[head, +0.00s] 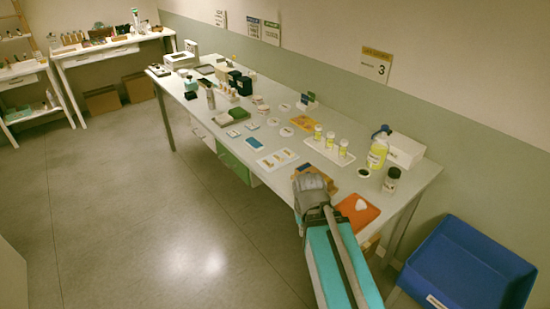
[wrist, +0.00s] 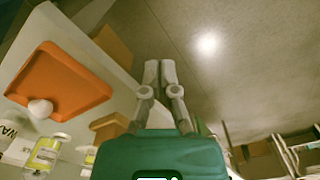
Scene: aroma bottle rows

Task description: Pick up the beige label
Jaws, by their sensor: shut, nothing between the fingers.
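I cannot single out the beige label with certainty. A white sheet with several yellow-beige strips (head: 277,160) lies near the table's front edge, left of my arm in the head view. Small pale pieces (head: 259,105) lie farther back on the table. My gripper shows in the wrist view (wrist: 160,70) with its two fingers together and nothing between them. It is beside the table edge, with floor behind it. In the head view my arm's end hides its fingertips and part of the table front.
An orange tray (head: 357,213) with a white lump on it lies right of my arm; the tray is also in the wrist view (wrist: 62,80). Yellow-labelled bottles (head: 343,148), a larger yellow bottle (head: 378,153) and a dark-capped jar (head: 391,180) stand behind. A blue bin (head: 465,262) is at right.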

